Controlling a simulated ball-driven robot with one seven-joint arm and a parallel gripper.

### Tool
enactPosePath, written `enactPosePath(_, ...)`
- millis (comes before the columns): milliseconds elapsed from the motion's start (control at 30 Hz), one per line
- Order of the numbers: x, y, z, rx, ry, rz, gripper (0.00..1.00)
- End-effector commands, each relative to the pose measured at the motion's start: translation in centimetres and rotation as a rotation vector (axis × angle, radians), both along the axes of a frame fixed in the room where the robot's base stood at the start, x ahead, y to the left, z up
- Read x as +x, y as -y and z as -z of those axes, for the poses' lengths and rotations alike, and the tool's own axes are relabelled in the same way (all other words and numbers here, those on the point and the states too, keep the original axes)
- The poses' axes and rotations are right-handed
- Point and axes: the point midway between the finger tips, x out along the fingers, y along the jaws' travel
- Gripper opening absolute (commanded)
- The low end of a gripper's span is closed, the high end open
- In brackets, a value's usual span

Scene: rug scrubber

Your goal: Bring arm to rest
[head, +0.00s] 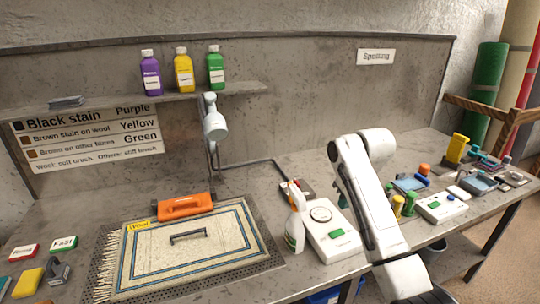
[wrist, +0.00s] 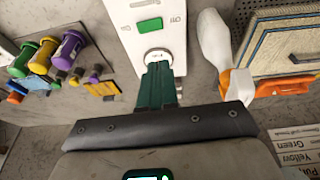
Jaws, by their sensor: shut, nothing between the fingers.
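My white arm (head: 365,190) rises from the lower right of the head view and bends over the bench, its upper joint raised. My gripper (wrist: 158,72) shows in the wrist view with its dark green fingers together and nothing between them. Its tips appear close to the round dial of a white device with a green button (wrist: 150,25); I cannot tell whether they touch. In the head view the fingers are largely hidden by the arm. The white device (head: 318,243) stands on the bench left of my arm.
A spray bottle (head: 295,222) stands just left of the device. A rug (head: 150,262) with an orange tool (head: 186,206) lies further left. Coloured jars (head: 409,203), another white device (head: 440,207) and small items crowd the bench right of my arm.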

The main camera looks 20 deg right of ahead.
Motion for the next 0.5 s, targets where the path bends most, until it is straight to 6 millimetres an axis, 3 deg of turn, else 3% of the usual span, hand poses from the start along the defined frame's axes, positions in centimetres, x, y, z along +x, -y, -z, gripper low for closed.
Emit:
enactPosePath(167,-0.4,-0.7,1.0,0.006,-0.003,-0.004,0.00)
enactPosePath(367,-3.9,-5.0,7.1,0.049,-0.023,-0.016,0.00)
enactPosePath(500,-8.4,-8.5,12.0,0.080,-0.042,-0.014,0.00)
